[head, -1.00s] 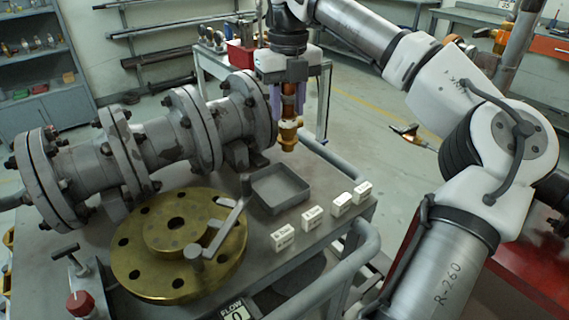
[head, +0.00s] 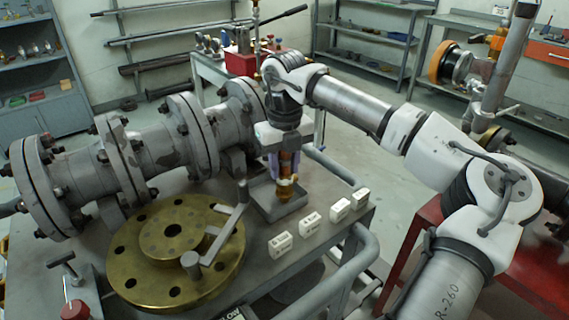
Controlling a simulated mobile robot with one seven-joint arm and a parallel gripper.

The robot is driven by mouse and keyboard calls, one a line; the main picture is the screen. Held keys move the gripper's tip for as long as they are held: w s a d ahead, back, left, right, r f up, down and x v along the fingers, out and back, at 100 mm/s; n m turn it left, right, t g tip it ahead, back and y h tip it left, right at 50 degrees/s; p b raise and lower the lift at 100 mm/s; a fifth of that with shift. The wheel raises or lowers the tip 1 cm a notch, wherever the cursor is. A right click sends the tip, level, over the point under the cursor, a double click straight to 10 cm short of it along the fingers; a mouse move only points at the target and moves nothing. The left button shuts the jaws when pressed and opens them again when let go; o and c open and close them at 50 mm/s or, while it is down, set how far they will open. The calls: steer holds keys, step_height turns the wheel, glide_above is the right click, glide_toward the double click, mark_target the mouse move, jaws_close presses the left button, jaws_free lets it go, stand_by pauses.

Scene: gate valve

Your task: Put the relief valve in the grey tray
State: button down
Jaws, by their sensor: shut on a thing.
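The relief valve (head: 284,187) is a brass, roughly cylindrical fitting with a paler band. It hangs upright in my gripper (head: 284,165), which is shut on its upper part. The grey tray (head: 268,210) is a shallow square box on the grey bench top, below my gripper. The valve's lower end overlaps the tray's inside in the head view. Whether it touches the tray floor cannot be told. The gripper and valve hide part of the tray's back.
A large grey flanged pipe (head: 150,150) lies behind and left. A brass flanged disc with a crank handle (head: 175,245) is left of the tray. Several small white labelled blocks (head: 311,221) line the bench's right edge, beside a grey rail (head: 335,275).

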steer(key=c, duration=1)
jaws_free()
step_height(320, 180, up, 12)
steer(key=shift+r, duration=0.1)
